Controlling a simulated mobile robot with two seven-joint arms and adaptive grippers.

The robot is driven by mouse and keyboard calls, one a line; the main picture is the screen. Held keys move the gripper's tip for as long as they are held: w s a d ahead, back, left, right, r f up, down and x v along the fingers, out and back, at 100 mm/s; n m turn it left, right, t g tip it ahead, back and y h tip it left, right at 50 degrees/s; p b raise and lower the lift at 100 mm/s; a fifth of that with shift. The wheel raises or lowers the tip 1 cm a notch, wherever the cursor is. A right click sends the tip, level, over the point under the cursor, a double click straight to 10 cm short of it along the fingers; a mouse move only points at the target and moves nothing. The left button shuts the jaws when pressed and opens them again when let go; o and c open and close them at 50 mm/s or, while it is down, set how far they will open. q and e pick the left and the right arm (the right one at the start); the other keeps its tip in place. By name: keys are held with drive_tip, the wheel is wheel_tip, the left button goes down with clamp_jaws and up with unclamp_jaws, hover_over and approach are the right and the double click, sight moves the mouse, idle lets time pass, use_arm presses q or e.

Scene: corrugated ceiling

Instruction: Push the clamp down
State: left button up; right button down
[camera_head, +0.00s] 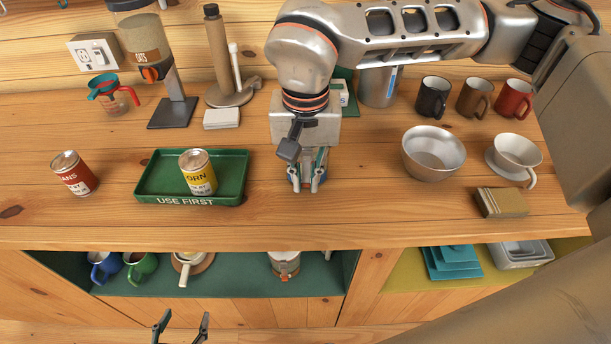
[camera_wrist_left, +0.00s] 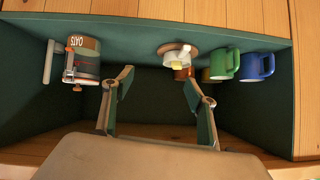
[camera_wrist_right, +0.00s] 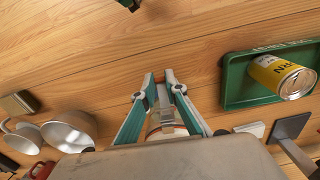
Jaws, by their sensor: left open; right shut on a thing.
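My right gripper (camera_wrist_right: 168,80) is shut on a narrow grey metal piece (camera_wrist_right: 163,97), which looks like a clamp, with part of a round item with an orange rim behind it in the right wrist view. The fingers hide most of it. In the head view this gripper (camera_head: 306,188) points down just above the counter, right of the green tray.
A green tray (camera_head: 150,193) holds a yellow can (camera_head: 198,172); a red can (camera_head: 73,173) stands left of it. A metal bowl (camera_head: 433,153), white dripper (camera_head: 514,155) and brown box (camera_head: 502,202) are at right. Mugs (camera_head: 140,266) stand in the shelf. The counter's front strip is clear.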

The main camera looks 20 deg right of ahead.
sight(305, 185)
drive_tip(key=f+t+b, duration=0.1)
drive_tip(key=b, duration=0.1)
drive_tip(key=f+t+h+b, duration=0.1)
drive_tip(key=t+b, duration=0.2)
drive_tip(key=b, duration=0.2)
drive_tip(key=shift+w+f+t+h, duration=0.25)
drive_tip(key=shift+f+t+h, duration=0.05)
drive_tip(key=shift+f+t, duration=0.1)
drive_tip(key=shift+w+d+f+t+b, duration=0.15)
drive_tip(key=shift+t+b, duration=0.15)
drive_tip(key=shift+b, duration=0.3)
drive_tip(key=shift+f+t+h+b, duration=0.2)
drive_tip(key=shift+t+h+b, duration=0.1)
drive_tip(key=shift+t+b, duration=0.2)
drive_tip(key=shift+w+f+t+h+b, duration=0.25)
drive_tip(key=shift+w+t+h+b, duration=0.15)
drive_tip(key=shift+t+b, duration=0.7)
drive_tip(key=shift+w+d+t+b, duration=0.1)
drive_tip(key=shift+d+t+b, duration=0.05)
drive_tip(key=shift+t+b, duration=0.3)
drive_tip(key=shift+w+t+h+b, duration=0.15)
drive_tip(key=shift+t+h+b, duration=0.15)
drive_tip(key=shift+t+b, duration=0.15)
use_arm(q)
wheel_tip(305, 185, down, 11)
drive_tip(key=a, duration=0.1)
drive_tip(key=shift+m, duration=0.3)
use_arm(e)
drive_tip(key=shift+r, duration=0.1)
